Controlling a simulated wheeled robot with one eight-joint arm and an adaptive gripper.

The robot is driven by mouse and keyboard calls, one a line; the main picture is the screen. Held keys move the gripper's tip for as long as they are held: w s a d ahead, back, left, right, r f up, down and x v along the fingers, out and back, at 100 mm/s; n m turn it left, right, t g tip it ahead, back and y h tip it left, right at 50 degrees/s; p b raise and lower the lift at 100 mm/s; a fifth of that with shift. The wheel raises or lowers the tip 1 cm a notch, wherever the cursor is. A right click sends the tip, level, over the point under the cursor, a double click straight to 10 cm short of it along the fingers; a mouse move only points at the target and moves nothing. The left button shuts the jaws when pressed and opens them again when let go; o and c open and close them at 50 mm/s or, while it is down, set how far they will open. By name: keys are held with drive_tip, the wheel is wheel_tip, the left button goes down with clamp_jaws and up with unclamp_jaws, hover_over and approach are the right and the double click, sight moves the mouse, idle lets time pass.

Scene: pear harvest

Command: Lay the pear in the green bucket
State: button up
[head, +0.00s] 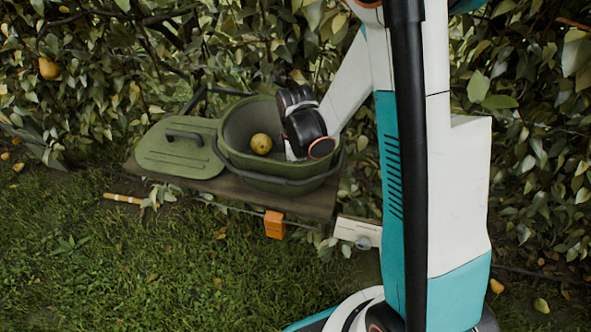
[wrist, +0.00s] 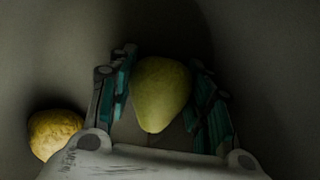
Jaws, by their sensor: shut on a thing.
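The green bucket (head: 262,176) stands open on a wooden board, and my arm reaches down into it from the right. In the wrist view, my gripper (wrist: 163,68) is shut on a yellow-green pear (wrist: 160,100), with a teal-padded finger on each side of it. The grey inner wall of the bucket (wrist: 255,55) surrounds them. In the head view, the wrist and the bucket's wall hide my fingers and the held pear. I cannot tell whether the held pear touches the bottom.
A second, yellow pear (head: 261,144) lies in the bucket left of my wrist; it also shows in the wrist view (wrist: 54,134). The green lid (head: 178,155) lies on the wooden board (head: 313,203) left of the bucket. An orange box (head: 274,224) is at the board's front edge. Leafy branches stand behind.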

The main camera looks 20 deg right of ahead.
drive_tip(key=o, duration=1.2)
wheel_tip(320, 180, up, 12)
drive_tip(key=shift+s+r, duration=0.2)
drive_tip(key=shift+r, duration=0.15)
drive_tip(key=s+r+m+t, duration=0.7)
drive_tip(key=s+r+m, duration=0.5)
drive_tip(key=s+m, duration=0.2)
drive_tip(key=shift+s+m, duration=0.3)
drive_tip(key=shift+m, duration=0.1)
